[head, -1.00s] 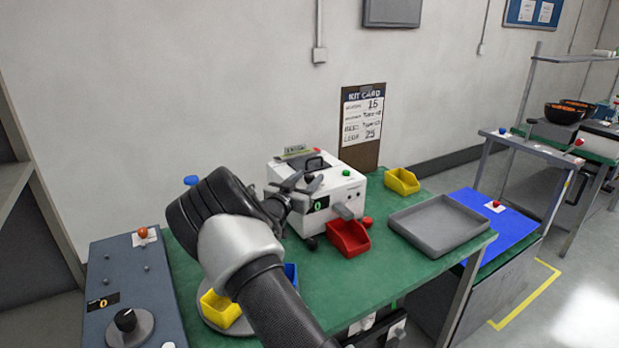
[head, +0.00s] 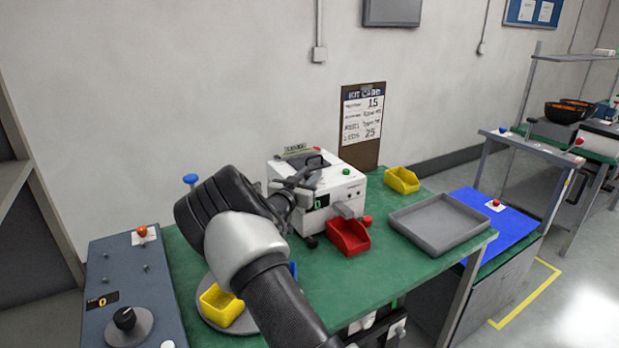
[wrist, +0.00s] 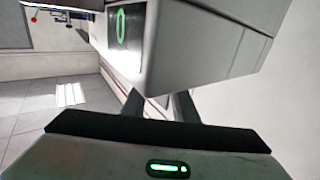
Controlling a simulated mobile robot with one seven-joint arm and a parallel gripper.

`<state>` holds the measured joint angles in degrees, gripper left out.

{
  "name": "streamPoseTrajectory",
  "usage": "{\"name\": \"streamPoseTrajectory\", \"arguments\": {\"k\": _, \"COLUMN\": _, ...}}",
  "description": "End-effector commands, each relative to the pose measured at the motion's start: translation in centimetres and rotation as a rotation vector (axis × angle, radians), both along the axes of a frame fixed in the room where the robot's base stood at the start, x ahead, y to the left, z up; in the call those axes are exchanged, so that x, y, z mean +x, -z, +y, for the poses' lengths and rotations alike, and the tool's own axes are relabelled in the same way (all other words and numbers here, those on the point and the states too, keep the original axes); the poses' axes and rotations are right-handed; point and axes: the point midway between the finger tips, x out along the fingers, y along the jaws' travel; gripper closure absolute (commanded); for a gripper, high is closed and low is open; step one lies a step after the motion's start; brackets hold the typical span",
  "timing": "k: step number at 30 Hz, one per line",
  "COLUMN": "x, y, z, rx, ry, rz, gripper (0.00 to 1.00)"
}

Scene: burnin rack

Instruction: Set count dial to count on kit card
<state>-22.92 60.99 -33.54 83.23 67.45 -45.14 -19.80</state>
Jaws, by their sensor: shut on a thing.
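The kit card (head: 362,115) is on a brown board against the wall; I read 15 in its top line and 25 in its bottom line. The white machine (head: 345,190) on the green table has a small green display showing 0 (head: 322,201), also seen in the wrist view (wrist: 122,22). My gripper (head: 302,183) is at the machine's left front, beside the display. In the wrist view its fingers (wrist: 160,106) run behind the machine's corner. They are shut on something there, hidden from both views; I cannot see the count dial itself.
A red bin (head: 349,238) stands before the machine, a yellow bin (head: 402,180) and grey tray (head: 440,222) to its right. Another yellow bin (head: 221,305) is near my arm. A blue-grey panel (head: 130,270) at left has a black knob (head: 124,318) and an orange 0.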

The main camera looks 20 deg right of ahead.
Motion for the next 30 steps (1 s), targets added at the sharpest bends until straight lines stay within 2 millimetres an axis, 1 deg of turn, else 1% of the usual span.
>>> {"name": "streamPoseTrajectory", "arguments": {"k": 1, "x": -0.1, "y": 0.4, "z": -0.1, "rx": 0.000, "ry": -0.014, "rz": 0.000, "gripper": 0.96}}
{"name": "streamPoseTrajectory", "arguments": {"k": 5, "x": -0.1, "y": 0.6, "z": -0.1, "rx": 0.001, "ry": -0.077, "rz": -0.001, "gripper": 0.96}}
{"name": "streamPoseTrajectory", "arguments": {"k": 13, "x": -0.2, "y": 1.0, "z": -0.4, "rx": 0.005, "ry": -0.292, "rz": -0.003, "gripper": 0.96}}
{"name": "streamPoseTrajectory", "arguments": {"k": 24, "x": -0.2, "y": 0.2, "z": -0.6, "rx": 0.003, "ry": -0.629, "rz": -0.003, "gripper": 0.96}}
{"name": "streamPoseTrajectory", "arguments": {"k": 30, "x": -0.1, "y": -0.1, "z": -0.5, "rx": 0.004, "ry": -0.776, "rz": 0.000, "gripper": 0.96}}
